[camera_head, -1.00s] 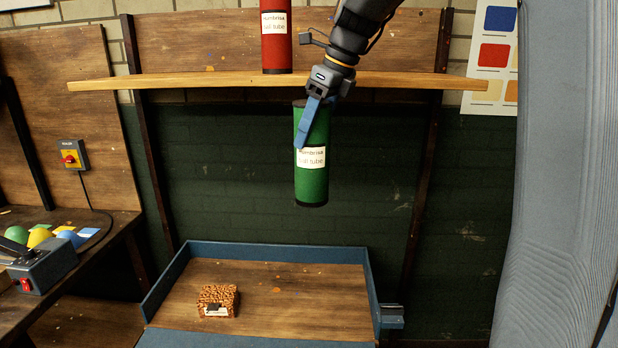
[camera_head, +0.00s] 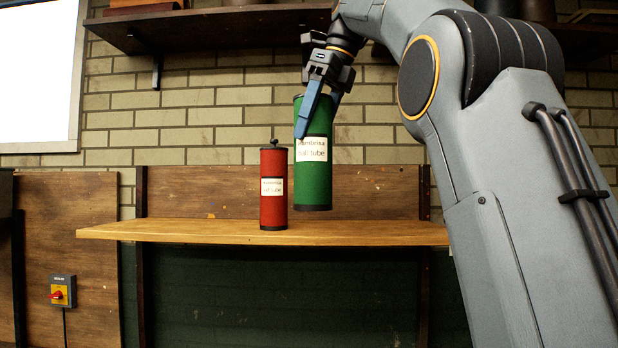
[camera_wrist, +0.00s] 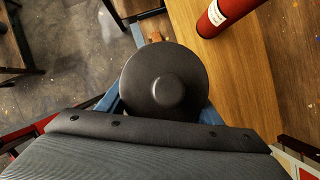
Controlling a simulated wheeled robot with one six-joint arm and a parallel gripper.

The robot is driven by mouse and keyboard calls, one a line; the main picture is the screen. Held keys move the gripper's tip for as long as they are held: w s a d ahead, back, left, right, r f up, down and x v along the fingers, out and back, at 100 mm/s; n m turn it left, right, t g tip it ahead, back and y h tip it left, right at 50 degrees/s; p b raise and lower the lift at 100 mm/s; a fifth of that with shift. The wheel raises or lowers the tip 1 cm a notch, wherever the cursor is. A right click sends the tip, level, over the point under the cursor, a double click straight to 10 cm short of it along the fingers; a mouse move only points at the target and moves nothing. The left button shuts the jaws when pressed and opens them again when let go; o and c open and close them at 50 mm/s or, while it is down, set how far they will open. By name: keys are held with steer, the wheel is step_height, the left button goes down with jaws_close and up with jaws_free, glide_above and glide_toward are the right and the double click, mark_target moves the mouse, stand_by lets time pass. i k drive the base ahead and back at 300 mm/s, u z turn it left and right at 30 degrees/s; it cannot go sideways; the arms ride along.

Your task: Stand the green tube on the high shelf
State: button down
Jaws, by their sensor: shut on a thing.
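The green tube (camera_head: 316,178) is upright in my gripper (camera_head: 318,112), which is shut on its upper part. The tube's white label faces the head camera. In the wrist view its dark round cap (camera_wrist: 166,82) with a central knob fills the middle, between the blue fingers. The high shelf (camera_head: 200,230) is a pale wooden board. In the head view the tube's lower end appears a little above the board's front edge; in the wrist view the cap overlaps the board's edge (camera_wrist: 222,60). I cannot tell whether the base is over the board.
A red tube (camera_head: 273,205) stands upright on the shelf, just left of the green tube; it also shows in the wrist view (camera_wrist: 222,14). The shelf is bare farther left. A dark upper shelf (camera_head: 220,28) hangs above. A red-knobbed switch box (camera_head: 62,291) is at lower left.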

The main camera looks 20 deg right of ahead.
mark_target(342, 230)
steer(key=z, duration=0.3)
steer(key=k, duration=0.7)
steer(key=z, duration=0.5)
steer(key=k, duration=0.6)
steer(key=z, duration=0.45)
steer(key=i, duration=1)
steer(key=u, duration=0.65)
steer(key=i, duration=1.1)
steer(key=u, duration=0.75)
